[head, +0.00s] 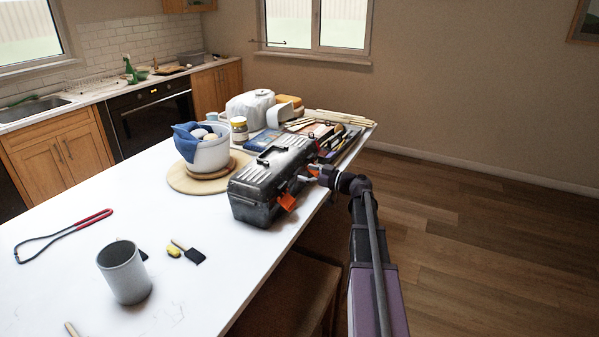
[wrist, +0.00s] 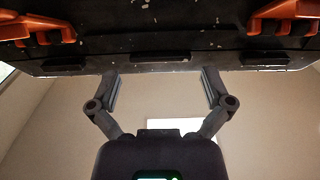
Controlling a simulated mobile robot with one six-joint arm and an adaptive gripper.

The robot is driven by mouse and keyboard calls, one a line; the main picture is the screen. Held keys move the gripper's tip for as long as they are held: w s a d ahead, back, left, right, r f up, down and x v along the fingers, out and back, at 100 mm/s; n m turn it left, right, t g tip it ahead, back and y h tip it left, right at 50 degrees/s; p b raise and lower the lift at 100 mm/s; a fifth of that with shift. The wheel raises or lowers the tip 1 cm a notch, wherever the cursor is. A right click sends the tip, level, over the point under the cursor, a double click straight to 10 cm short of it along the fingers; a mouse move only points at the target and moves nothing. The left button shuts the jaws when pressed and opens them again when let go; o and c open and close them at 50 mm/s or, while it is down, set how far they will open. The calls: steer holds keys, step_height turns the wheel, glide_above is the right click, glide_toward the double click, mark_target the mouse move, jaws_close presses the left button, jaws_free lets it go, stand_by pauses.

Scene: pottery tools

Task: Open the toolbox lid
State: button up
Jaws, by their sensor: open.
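The toolbox (head: 262,190) is dark grey and stands on the white table near its right edge. Its lid (head: 275,161) is shut, with ribs and a handle on top. Orange latches (head: 288,201) show on its front side; in the wrist view one latch (wrist: 38,29) is at the upper left and another latch (wrist: 287,22) at the upper right. My gripper (head: 314,174) is at the toolbox's front side. In the wrist view my gripper (wrist: 158,82) is open and empty, its two fingertips close to the lower edge of the dark box face, between the latches. Whether they touch it is unclear.
A bowl (head: 208,153) with a blue cloth stands on a round wooden board (head: 178,181) left of the toolbox. Jars, tools and sticks lie behind it. A wooden seat (head: 288,292) is below the table edge.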

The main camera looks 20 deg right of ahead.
mark_target(278, 162)
steer(key=shift+x, duration=1.05)
steer(key=c, duration=1.1)
steer(key=shift+o, duration=0.2)
steer(key=shift+r, duration=0.15)
